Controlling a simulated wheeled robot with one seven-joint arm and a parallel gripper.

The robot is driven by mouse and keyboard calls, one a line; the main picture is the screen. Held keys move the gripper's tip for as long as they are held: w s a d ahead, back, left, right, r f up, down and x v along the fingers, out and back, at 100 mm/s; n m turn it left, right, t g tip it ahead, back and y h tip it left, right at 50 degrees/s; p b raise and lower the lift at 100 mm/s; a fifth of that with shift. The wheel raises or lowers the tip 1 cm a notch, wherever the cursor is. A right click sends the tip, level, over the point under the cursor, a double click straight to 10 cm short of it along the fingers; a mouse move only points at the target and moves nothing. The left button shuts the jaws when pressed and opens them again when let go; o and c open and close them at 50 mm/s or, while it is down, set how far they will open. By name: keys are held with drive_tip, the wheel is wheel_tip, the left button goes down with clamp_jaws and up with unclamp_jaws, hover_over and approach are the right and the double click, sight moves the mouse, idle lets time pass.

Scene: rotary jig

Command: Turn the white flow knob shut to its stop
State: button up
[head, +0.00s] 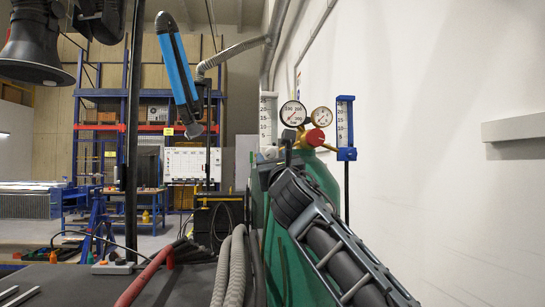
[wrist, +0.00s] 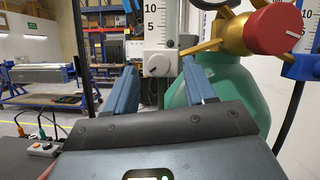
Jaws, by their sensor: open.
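The white flow knob (wrist: 158,65) sits on a white block under a white flowmeter scale (wrist: 155,18) in the wrist view. It is round, with a dark pointer mark. My gripper (wrist: 160,68) is open, its two blue fingers left and right of the knob in the picture. I cannot tell whether the fingertips reach around it; no contact shows.
A red knob (wrist: 272,30) on a brass valve sits right of the fingers, atop the green cylinder (wrist: 225,90). A blue flowmeter (head: 346,125) stands right of two round gauges (head: 293,113). A wall is at right.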

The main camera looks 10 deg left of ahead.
drive_tip(key=shift+w+a+r, duration=0.2)
drive_tip(key=shift+w+a, duration=0.05)
drive_tip(key=shift+w, duration=0.35)
clamp_jaws()
